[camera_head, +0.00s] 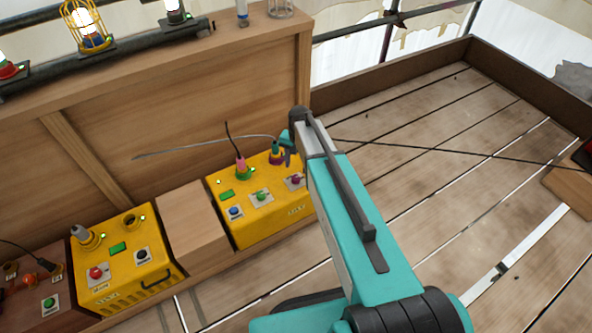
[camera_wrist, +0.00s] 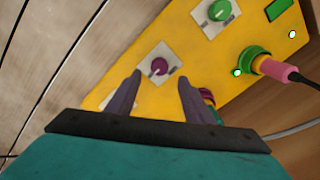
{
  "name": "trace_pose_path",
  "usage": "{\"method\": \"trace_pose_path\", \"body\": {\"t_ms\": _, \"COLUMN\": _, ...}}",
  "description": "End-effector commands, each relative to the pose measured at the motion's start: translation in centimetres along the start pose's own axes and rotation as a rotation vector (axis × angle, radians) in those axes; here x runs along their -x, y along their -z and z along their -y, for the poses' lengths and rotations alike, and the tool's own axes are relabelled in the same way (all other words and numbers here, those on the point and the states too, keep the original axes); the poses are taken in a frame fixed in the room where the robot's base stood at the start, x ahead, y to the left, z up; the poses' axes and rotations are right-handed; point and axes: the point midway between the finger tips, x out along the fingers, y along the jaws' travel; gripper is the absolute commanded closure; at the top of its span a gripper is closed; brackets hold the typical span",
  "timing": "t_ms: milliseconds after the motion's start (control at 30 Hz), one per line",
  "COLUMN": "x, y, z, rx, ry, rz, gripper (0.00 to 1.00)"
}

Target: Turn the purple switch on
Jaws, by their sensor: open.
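The purple switch (camera_wrist: 159,67) is a round knob with a pale pointer mark on a white plate, set in the yellow box (camera_wrist: 118,101). In the head view the purple switch (camera_head: 295,181) sits near the right end of the yellow box (camera_head: 240,229), close beside my arm. My gripper (camera_wrist: 160,80) is open in the wrist view, its two dark fingers pointing toward the purple switch, which shows between and just beyond the fingertips. I see no contact. In the head view the fingers are mostly hidden behind my arm.
A green switch (camera_wrist: 219,10) and a pink plug (camera_wrist: 272,68) in a green socket are on the same box. A blue button (camera_head: 235,212) is at its left. A second yellow box (camera_head: 126,262) stands further left. Open plank floor (camera_head: 440,170) lies to the right.

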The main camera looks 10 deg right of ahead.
Motion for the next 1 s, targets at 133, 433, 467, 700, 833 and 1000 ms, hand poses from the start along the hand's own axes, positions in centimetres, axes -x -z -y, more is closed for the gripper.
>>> {"method": "trace_pose_path", "body": {"t_ms": 133, "x": 2.6, "y": 0.0, "z": 0.0, "rx": 0.000, "ry": 0.001, "rz": -0.002, "gripper": 0.53}}
{"method": "trace_pose_path", "body": {"t_ms": 433, "x": 5.8, "y": 0.0, "z": 0.0, "rx": 0.000, "ry": 0.000, "rz": 0.000, "gripper": 0.53}}
{"method": "trace_pose_path", "body": {"t_ms": 467, "x": 5.9, "y": 0.0, "z": 0.0, "rx": 0.000, "ry": 0.000, "rz": 0.000, "gripper": 0.53}}
{"method": "trace_pose_path", "body": {"t_ms": 700, "x": 6.2, "y": 0.0, "z": 0.0, "rx": 0.000, "ry": 0.000, "rz": 0.000, "gripper": 0.53}}
{"method": "trace_pose_path", "body": {"t_ms": 833, "x": 6.2, "y": 0.0, "z": 0.0, "rx": 0.000, "ry": 0.000, "rz": 0.000, "gripper": 0.53}}
{"method": "trace_pose_path", "body": {"t_ms": 1000, "x": 6.2, "y": 0.0, "z": 0.0, "rx": 0.000, "ry": 0.000, "rz": 0.000, "gripper": 0.53}}
